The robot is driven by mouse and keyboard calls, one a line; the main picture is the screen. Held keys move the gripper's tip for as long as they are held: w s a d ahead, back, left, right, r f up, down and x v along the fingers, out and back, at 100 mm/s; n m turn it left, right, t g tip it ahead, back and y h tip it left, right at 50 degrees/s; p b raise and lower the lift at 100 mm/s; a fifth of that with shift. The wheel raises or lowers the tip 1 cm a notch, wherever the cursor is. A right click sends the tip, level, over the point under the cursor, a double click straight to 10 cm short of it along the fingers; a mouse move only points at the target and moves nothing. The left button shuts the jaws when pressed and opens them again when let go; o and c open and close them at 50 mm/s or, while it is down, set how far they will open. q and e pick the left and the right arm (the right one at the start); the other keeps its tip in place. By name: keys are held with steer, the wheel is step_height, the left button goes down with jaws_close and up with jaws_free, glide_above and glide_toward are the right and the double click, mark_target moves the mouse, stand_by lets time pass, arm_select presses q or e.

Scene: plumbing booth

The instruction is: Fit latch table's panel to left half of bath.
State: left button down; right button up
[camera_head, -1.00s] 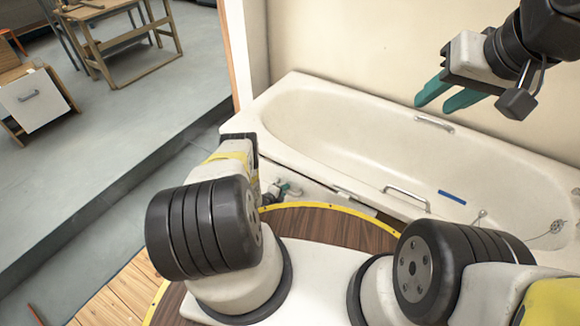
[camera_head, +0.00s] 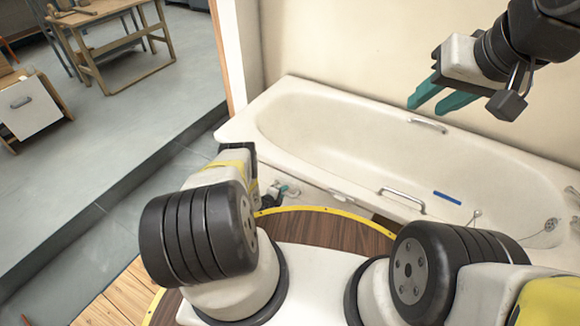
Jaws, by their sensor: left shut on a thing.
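The white bath (camera_head: 330,140) stands along the back wall, with its near rim facing me. My left arm reaches down toward the near left side of the bath. My left gripper (camera_head: 284,190) shows only as a small dark body with a bit of teal finger, below the rim and partly hidden by my arm. It is shut on a white piece, apparently the panel (camera_head: 322,202), of which a strip shows under the near rim. I cannot tell whether the panel touches the bath.
Metal handles (camera_head: 402,198) sit on the bath's rims, with a blue strip (camera_head: 447,197) and a chain plug at right. A grey step edge (camera_head: 110,195) runs at left. A wooden table (camera_head: 105,30) and a white-fronted cabinet (camera_head: 30,108) stand beyond on open floor.

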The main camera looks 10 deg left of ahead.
arm_select(q)
steer(key=shift+w+d+r, duration=0.15)
steer(key=shift+w, duration=0.45)
stand_by(0.5)
steer(key=c, duration=1.2)
jaws_free()
steer(key=shift+w+r, duration=0.1)
steer(key=shift+w, duration=0.05)
steer(key=f+v, duration=0.1)
steer(key=v, duration=0.7)
steer(key=shift+s, duration=0.5)
